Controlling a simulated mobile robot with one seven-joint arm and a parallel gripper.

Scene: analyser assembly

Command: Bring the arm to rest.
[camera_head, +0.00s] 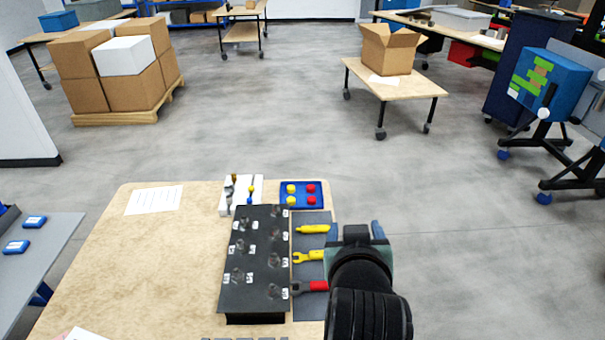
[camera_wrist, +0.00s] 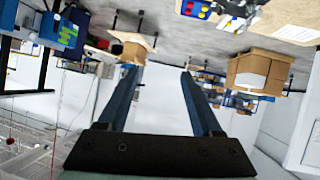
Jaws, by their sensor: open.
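My gripper shows in the wrist view (camera_wrist: 160,80), with its two blue fingers wide apart and nothing between them. In the head view my arm is at the right edge of the wooden table (camera_head: 120,240), and the gripper (camera_head: 378,230) is partly hidden behind the wrist, above or beyond that edge. The black analyser panel (camera_head: 254,260) with labelled fittings lies on the table left of my arm, apart from it. The wrist view looks out across the room and appears upside down.
Yellow tools (camera_head: 312,229) and a red-handled tool (camera_head: 312,287) lie on a grey mat close to my arm. Behind the panel are a blue tray (camera_head: 302,187) with yellow and red caps and a white holder (camera_head: 225,207). Open floor (camera_head: 470,260) lies to the right.

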